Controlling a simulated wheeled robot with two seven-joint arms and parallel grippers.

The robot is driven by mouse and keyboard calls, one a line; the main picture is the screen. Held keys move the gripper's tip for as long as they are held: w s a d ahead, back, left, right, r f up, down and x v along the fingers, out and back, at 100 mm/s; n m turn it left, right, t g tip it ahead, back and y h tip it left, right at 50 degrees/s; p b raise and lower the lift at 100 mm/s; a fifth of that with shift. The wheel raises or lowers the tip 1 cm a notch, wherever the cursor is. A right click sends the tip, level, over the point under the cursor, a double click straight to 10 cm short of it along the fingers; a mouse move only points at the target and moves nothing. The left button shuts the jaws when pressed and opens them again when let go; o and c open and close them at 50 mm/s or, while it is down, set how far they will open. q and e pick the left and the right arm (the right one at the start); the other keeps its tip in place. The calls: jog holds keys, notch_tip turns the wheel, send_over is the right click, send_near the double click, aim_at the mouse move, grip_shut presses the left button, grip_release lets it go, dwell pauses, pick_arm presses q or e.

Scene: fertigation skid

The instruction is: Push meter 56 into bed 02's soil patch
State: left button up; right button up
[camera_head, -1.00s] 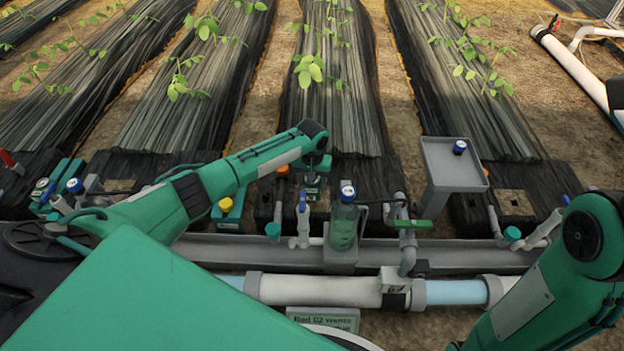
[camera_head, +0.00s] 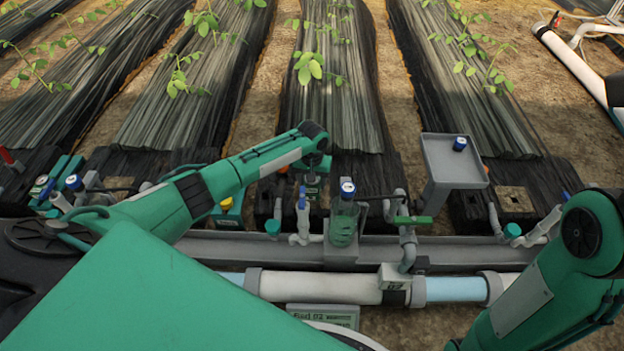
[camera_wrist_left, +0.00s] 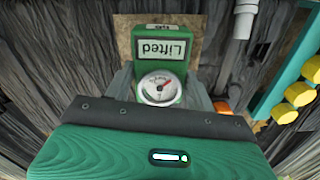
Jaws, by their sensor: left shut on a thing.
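My left gripper (camera_head: 313,178) is shut on a green meter (camera_head: 313,190) at the near end of the middle bed. In the left wrist view the meter (camera_wrist_left: 162,50) shows an upside-down label reading "Lifted" and a round white dial with a red needle. A smaller number label on it is too small to read surely. A tan soil patch (camera_wrist_left: 125,38) shows behind and beside the meter; the meter's lower end is hidden, so I cannot tell whether it touches the soil. My right gripper is out of view.
A grey tray stand (camera_head: 447,163) is farther right. A yellow-capped unit (camera_head: 227,213) is to the left. A white pipe (camera_head: 320,289) runs across the front.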

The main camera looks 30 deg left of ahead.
pick_arm(q)
jog(key=shift+f+b, duration=0.3)
jog(key=shift+f, duration=0.7)
jog(key=o, duration=1.1)
